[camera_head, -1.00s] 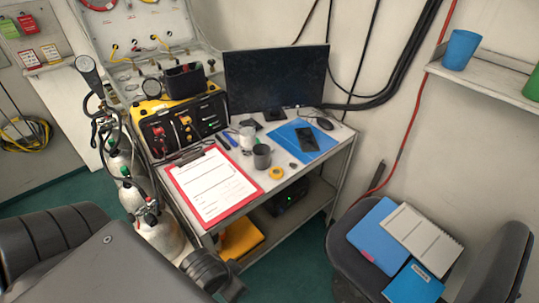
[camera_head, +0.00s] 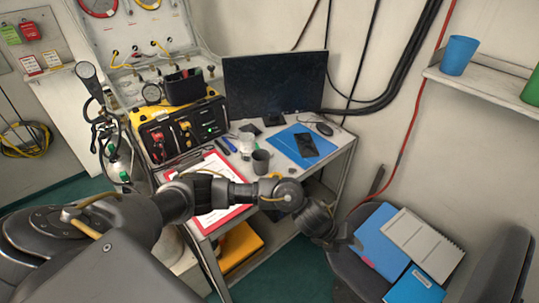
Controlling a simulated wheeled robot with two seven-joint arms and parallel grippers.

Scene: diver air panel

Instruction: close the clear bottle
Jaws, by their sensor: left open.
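My left arm reaches across the front of the desk. Its gripper (camera_head: 352,241) is open and empty, in front of the desk's right end, by the left edge of the blue folder on the chair. A small pale container (camera_head: 246,141) stands on the desk behind the dark mug (camera_head: 261,162); I cannot tell if it is the clear bottle or if it has a cap. Gas cylinders (camera_head: 117,168) stand left of the desk, their lower parts mostly hidden by my arm. My right gripper is not in view.
The desk also holds a yellow-cased panel (camera_head: 181,132), a monitor (camera_head: 275,82), a red clipboard (camera_head: 240,213) partly behind my arm, and a blue folder with a phone (camera_head: 306,144). A chair with folders (camera_head: 382,238) stands at right. A shelf (camera_head: 480,82) juts from the wall.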

